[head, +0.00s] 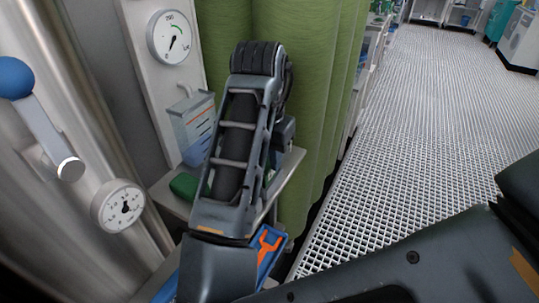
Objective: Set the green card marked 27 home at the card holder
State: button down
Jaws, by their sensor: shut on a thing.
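A grey-and-blue box with an open-looking top (192,124) is fixed to the pale upright panel, left of my arm. It may be the card holder, but no label on it is readable. No card marked 27 can be made out. My arm rises through the middle of the picture and bends at the top. My gripper does not show; the arm hides the space behind it, so whatever the gripper holds is hidden too.
A grey shelf (289,171) juts out below the box, with a green block-like thing (184,186) on it. A blue-and-orange item (268,252) lies lower. Gauges (168,37) and a blue-knobbed lever (16,78) stand left. A green curtain (315,90) hangs behind. Grated floor (430,110) is clear right.

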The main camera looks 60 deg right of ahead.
jog(key=c, duration=0.9)
grip_release()
jog(key=shift+c, duration=0.2)
jog(key=r, duration=0.2)
jog(key=r+p, duration=0.1)
jog(key=r, duration=0.2)
jog(key=a+r+p, duration=0.1)
jog(key=r, duration=0.1)
jog(key=shift+a+r, duration=0.1)
jog(key=shift+r, duration=0.2)
